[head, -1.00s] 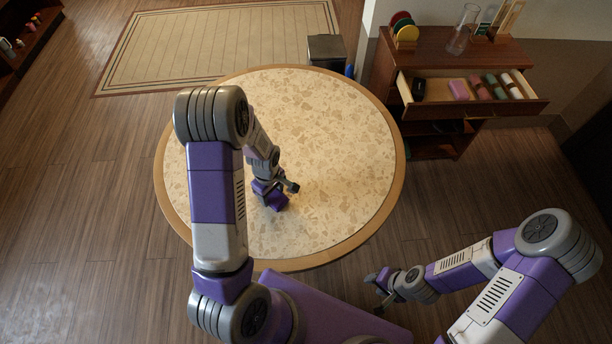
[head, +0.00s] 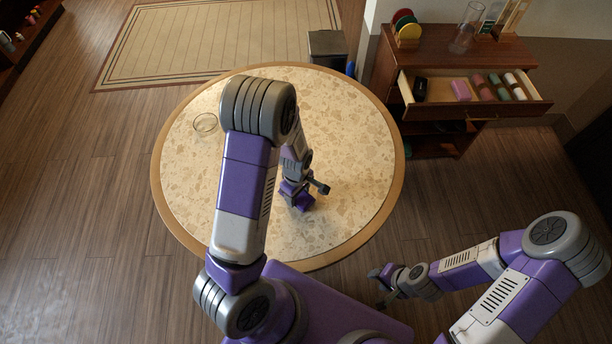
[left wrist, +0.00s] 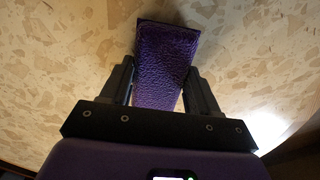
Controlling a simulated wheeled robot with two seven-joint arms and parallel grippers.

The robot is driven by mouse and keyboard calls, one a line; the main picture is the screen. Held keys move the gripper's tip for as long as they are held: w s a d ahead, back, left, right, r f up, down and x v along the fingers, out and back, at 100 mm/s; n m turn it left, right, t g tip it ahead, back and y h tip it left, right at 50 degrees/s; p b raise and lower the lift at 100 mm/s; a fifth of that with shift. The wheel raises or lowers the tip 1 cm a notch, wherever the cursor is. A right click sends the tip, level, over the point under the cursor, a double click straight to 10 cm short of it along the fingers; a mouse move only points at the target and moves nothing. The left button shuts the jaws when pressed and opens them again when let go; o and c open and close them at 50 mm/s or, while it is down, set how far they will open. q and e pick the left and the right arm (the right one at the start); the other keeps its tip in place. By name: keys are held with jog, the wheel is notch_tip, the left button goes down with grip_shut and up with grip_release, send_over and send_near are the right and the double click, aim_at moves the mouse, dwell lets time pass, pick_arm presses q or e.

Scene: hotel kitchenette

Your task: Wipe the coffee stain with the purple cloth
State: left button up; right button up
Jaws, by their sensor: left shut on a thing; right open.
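The purple cloth (left wrist: 166,62) is a folded, textured strip between the fingers of my left gripper (left wrist: 160,88) in the left wrist view. In the head view the left gripper (head: 308,190) is low over the round table (head: 350,130), shut on the cloth (head: 300,204). The cloth appears to be at the tabletop; exact contact is hard to tell. I cannot make out the coffee stain against the mottled stone pattern; my arm and gripper hide part of the top. My right gripper (head: 382,288) is open and empty, off the table's front right edge.
A clear round glass item (head: 205,123) stands on the table's left side. A wooden cabinet (head: 440,48) at the right has an open drawer (head: 478,106) holding rolled cloths and a pink block. A dark bin (head: 327,46) stands behind the table. The table's right side is clear.

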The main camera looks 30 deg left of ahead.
pick_arm(q)
jog(key=shift+w+d, duration=0.35)
jog(key=shift+d, duration=0.4)
notch_tip(320, 180, up, 4)
jog(key=p, duration=0.3)
jog(key=shift+r, duration=0.15)
jog(key=shift+w+r+p, duration=0.1)
jog(key=shift+r+p, duration=1.75)
jog(key=shift+r, duration=0.2)
